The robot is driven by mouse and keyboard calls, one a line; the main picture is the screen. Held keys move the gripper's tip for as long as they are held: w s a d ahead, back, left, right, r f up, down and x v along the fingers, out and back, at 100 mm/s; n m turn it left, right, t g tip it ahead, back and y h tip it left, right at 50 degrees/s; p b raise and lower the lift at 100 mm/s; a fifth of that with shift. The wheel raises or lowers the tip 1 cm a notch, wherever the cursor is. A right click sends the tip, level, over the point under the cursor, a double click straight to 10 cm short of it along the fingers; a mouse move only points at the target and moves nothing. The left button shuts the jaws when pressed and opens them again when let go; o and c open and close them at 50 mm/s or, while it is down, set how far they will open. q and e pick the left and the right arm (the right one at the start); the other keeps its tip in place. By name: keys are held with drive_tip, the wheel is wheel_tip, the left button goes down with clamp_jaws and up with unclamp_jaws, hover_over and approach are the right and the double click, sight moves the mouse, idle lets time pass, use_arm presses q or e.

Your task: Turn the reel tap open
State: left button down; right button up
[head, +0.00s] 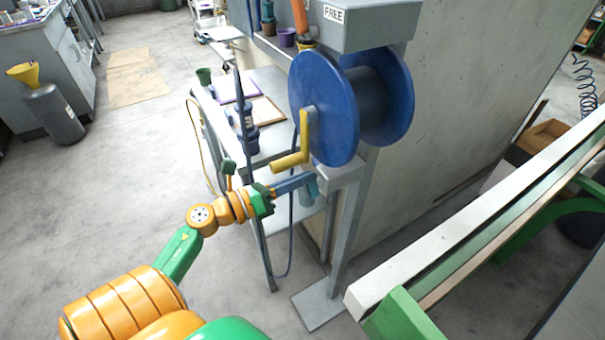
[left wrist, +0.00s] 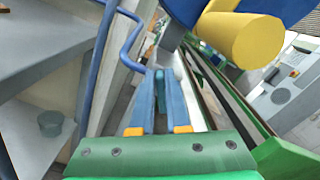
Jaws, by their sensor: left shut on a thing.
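The blue hose reel (head: 325,105) with its yellow crank (head: 304,140) is mounted on a grey post. Just under it, at the post, is the small teal reel tap lever (head: 313,188). My left gripper (head: 308,181) reaches it from the left, below the crank. In the left wrist view the teal lever (left wrist: 160,92) stands between the tips of the two blue fingers, and the gripper is shut on it. The tap's body is mostly hidden. The yellow crank grip (left wrist: 243,38) hangs close above and right of the fingers. My right gripper is not in view.
A blue hose (left wrist: 104,65) runs down beside the post, left of the fingers. A shelf table (head: 270,137) with a blue bottle (head: 247,133) stands behind my forearm. A long white rail (head: 470,215) lies to the right.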

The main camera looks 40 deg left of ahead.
use_arm(q)
drive_tip(key=shift+w+a+f+n+p, duration=0.25)
drive_tip(key=shift+n+p, duration=0.4)
drive_tip(key=shift+n, duration=1.3)
drive_tip(key=shift+s+a+f+n+p, duration=0.1)
drive_tip(key=shift+f+n+p, duration=0.4)
drive_tip(key=shift+n, duration=1.4)
drive_tip(key=shift+w+a+f+n+p, duration=0.15)
drive_tip(key=shift+n+p, duration=0.65)
drive_tip(key=shift+n, duration=1.15)
drive_tip(key=shift+s, duration=0.1)
drive_tip(key=c, duration=0.9)
unclamp_jaws()
drive_tip(key=shift+d+f, duration=0.1)
drive_tip(key=b+v, duration=0.1)
drive_tip(key=v, duration=0.6)
